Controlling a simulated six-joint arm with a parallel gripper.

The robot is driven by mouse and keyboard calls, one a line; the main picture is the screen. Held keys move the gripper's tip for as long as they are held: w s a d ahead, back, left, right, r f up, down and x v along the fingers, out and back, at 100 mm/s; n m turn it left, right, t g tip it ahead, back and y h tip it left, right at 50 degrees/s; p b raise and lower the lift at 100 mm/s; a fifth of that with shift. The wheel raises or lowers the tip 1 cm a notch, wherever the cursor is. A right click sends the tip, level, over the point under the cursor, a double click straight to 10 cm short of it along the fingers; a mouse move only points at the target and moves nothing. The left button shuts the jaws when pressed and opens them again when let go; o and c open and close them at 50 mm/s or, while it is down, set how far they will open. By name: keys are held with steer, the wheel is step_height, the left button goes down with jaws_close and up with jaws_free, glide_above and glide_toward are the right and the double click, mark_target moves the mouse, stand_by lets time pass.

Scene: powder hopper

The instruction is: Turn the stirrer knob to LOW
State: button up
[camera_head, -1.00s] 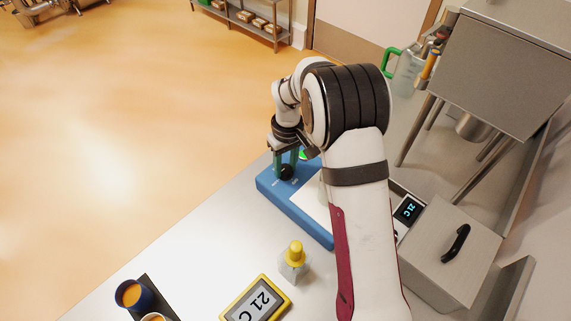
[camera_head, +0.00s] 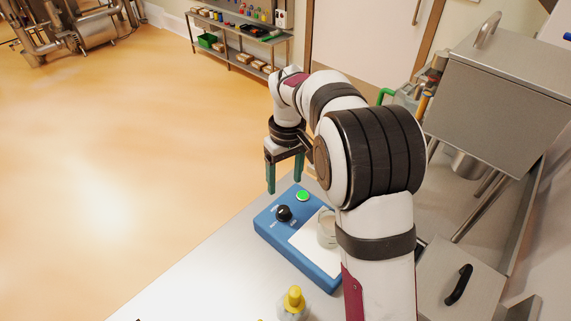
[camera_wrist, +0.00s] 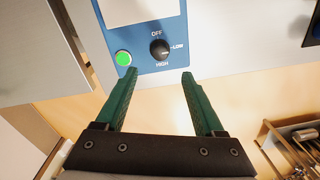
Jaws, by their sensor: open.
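The black round stirrer knob (camera_head: 284,213) sits on the front panel of the blue stirrer (camera_head: 318,274). In the wrist view the knob (camera_wrist: 159,49) has OFF above it, LOW to its right and HIGH below. A light mark at its right edge lines up with LOW; whether it is the pointer or a printed tick is hard to tell. My gripper (camera_head: 284,184) is open and empty above the knob, apart from it. In the wrist view its green fingertips (camera_wrist: 159,74) are spread, with the knob beyond them.
A lit green button (camera_head: 303,196) is beside the knob. A glass beaker (camera_head: 327,229) stands on the stirrer's white plate. A yellow-capped bottle (camera_head: 293,303) stands nearby on the table. A steel box with a black handle (camera_head: 459,285) is at right. Open floor lies left.

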step_height(320, 180, up, 5)
steer(key=shift+d+r, duration=0.1)
stand_by(0.3)
steer(key=s+d+r+m, duration=0.2)
steer(key=s+m, duration=0.1)
steer(key=s, duration=0.5)
steer(key=s+d+r+m, duration=0.2)
steer(key=s+m, duration=0.1)
steer(key=s, duration=0.5)
steer(key=s+f+m, duration=0.2)
steer(key=s, duration=0.5)
steer(key=s+f+m+y, duration=0.1)
steer(key=s+f+m, duration=0.1)
steer(key=s, duration=0.6)
steer(key=shift+s+d+f+m, duration=0.15)
steer(key=shift+d+f+m, duration=0.25)
steer(key=shift+m, duration=0.4)
